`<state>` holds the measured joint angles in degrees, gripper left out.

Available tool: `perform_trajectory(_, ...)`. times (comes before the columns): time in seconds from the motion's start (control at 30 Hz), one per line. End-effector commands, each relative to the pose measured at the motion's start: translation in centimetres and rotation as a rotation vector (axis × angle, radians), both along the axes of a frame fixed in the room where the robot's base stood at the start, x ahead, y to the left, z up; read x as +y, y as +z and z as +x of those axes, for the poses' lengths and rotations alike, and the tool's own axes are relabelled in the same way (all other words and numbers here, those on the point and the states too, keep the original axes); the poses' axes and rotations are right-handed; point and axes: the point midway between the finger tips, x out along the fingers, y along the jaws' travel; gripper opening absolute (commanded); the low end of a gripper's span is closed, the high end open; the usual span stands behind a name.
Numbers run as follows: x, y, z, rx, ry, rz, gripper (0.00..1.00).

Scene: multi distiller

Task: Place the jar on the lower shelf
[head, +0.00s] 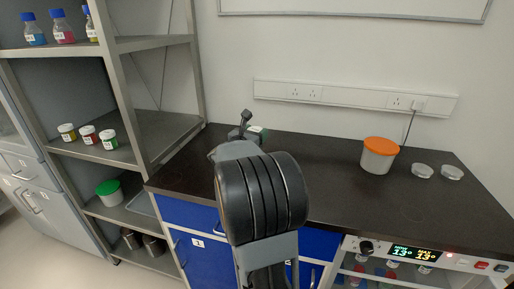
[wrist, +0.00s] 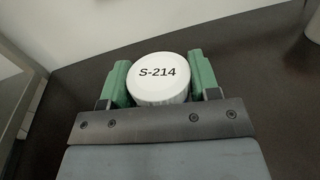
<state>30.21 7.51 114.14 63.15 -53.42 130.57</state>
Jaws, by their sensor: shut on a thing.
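A jar with a round white lid marked S-214 (wrist: 160,78) sits between the two green fingers of my gripper (wrist: 161,82) in the wrist view. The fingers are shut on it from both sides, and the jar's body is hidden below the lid. In the head view my arm covers most of my gripper (head: 246,132), which is over the left back part of the dark bench. The shelf rack stands to the left. Its lower shelf (head: 135,215) holds a green-lidded tub (head: 109,192) at the left; the shelf above it (head: 160,130) holds several small jars (head: 88,136).
The dark bench (head: 330,155) carries an orange-lidded tub (head: 379,155) and two clear dishes (head: 437,171) at the right. Bottles (head: 63,28) stand on the top shelf. Metal containers (head: 153,245) are at the bottom.

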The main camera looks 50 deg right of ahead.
Motion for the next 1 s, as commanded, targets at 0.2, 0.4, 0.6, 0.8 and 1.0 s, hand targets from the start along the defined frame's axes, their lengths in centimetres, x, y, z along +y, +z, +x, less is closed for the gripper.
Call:
perform_trajectory(0.2, -2.0, -2.8, 1.2, 0.001, -0.001, -0.001, 0.31)
perform_trajectory(0.4, -2.5, -3.5, 1.5, -0.002, -0.001, -0.003, 0.31)
perform_trajectory(0.6, -3.0, -4.9, 1.8, 0.001, -0.001, -0.001, 0.31)
perform_trajectory(0.8, -3.0, -7.1, 1.8, 0.000, 0.000, -0.002, 0.31)
perform_trajectory(1.0, -2.9, -7.1, 1.8, -0.002, 0.000, -0.003, 0.31)
